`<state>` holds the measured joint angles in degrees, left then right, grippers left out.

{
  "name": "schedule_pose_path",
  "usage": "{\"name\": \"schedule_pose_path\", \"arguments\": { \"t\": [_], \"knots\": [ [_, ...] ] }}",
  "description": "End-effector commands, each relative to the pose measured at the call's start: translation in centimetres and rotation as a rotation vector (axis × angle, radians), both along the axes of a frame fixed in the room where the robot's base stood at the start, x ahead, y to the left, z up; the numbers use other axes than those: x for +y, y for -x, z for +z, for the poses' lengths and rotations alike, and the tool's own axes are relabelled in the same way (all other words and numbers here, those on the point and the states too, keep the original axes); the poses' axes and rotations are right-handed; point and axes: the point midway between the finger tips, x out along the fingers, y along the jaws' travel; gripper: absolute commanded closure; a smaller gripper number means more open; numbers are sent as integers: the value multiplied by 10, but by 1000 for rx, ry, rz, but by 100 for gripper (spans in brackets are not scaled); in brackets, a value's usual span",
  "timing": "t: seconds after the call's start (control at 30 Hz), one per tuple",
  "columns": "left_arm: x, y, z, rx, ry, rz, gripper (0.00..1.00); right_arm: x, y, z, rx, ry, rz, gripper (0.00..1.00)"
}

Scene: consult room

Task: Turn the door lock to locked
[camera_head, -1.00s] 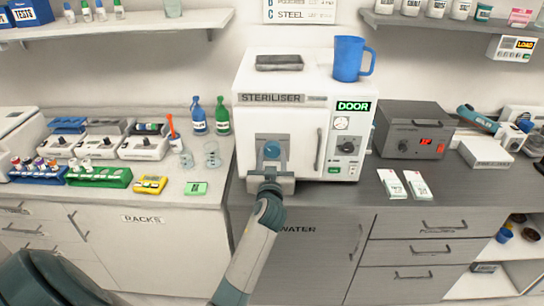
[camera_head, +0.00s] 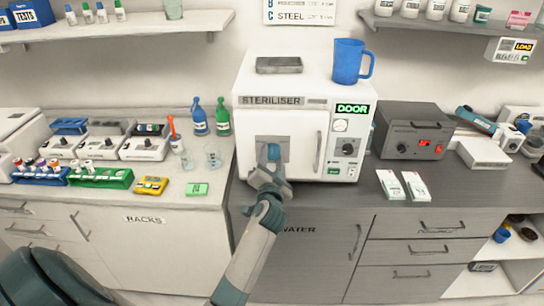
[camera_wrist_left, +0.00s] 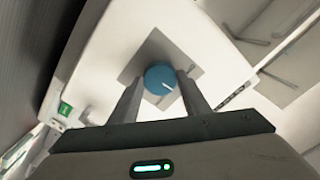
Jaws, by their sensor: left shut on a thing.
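The white steriliser (camera_head: 290,110) stands on the dark counter with its door shut and a lit "DOOR" display (camera_head: 352,108). A round blue lock knob (camera_head: 274,152) sits on a grey plate on the door front. In the left wrist view the knob (camera_wrist_left: 160,78) shows a short white pointer line, aslant towards the right. My left gripper (camera_head: 270,166) is at the knob; its two fingers (camera_wrist_left: 158,92) are shut on the knob's sides. The gripper is tilted. My right gripper is not in view.
A blue mug (camera_head: 347,60) and a grey tray (camera_head: 279,65) stand on top of the steriliser. A dark grey box with a red display (camera_head: 411,130) is to its right. Blue and green bottles (camera_head: 198,116) stand to its left. The door handle (camera_head: 318,150) is right of the knob.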

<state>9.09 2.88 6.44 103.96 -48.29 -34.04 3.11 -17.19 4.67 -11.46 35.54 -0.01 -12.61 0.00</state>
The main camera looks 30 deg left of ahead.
Motion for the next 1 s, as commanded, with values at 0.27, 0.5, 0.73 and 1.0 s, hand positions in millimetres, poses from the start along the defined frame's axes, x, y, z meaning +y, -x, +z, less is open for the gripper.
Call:
{"name": "schedule_pose_path", "arguments": {
  "t": [0.27,0.5,0.73,1.0],
  "knots": [
    [1,0,3,137,-228,-1,80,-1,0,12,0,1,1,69],
    [0,-1,3,255,-420,-1,80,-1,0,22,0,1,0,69],
    [0,-1,4,354,-583,-1,80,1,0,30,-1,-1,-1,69],
    [1,-1,3,424,-699,0,80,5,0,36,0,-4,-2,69]
  ]
}}
